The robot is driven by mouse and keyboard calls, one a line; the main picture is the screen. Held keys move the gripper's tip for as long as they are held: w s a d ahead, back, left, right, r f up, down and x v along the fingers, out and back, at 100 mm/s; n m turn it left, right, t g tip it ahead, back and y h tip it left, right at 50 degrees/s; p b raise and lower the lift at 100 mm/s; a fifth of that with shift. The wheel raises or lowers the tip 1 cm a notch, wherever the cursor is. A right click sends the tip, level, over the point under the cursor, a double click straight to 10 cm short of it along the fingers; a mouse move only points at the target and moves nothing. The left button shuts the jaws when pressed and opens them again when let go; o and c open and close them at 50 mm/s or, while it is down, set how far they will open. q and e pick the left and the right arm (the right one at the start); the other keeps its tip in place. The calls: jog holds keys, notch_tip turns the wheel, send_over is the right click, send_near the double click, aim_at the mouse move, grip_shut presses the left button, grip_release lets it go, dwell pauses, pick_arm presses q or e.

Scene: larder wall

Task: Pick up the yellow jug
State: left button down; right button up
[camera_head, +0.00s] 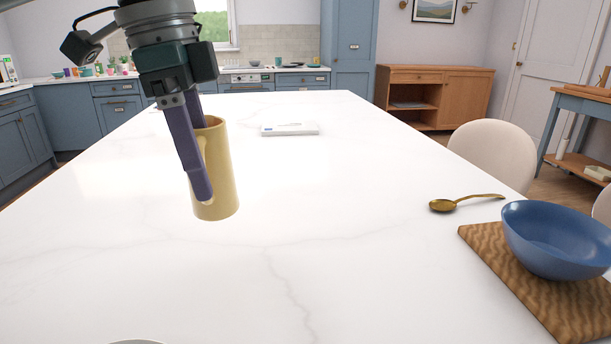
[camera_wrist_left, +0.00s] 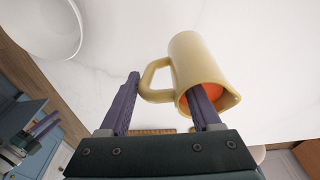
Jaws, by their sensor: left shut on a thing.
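The yellow jug (camera_head: 222,170) is upright or nearly so, over the left part of the white table in the head view. My left gripper (camera_head: 203,178) reaches down to it from above and is shut on its wall. In the left wrist view, one finger goes inside the mouth of the jug (camera_wrist_left: 190,58) and the other is outside by the handle. Something orange shows inside the jug. The tip of the inner finger is hidden in the jug. I cannot tell whether the base touches the table.
A blue bowl (camera_head: 556,238) sits on a wooden board (camera_head: 560,312) at the right, with a gold spoon (camera_head: 462,203) beside it. A white flat box (camera_head: 290,129) lies farther back. A white round dish (camera_wrist_left: 42,25) shows in the wrist view. The table's middle (camera_head: 330,220) is clear.

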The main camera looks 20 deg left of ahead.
pick_arm(q)
jog(key=shift+r+p, duration=0.65)
jog(key=shift+r, duration=5.05)
jog(key=shift+r, duration=0.1)
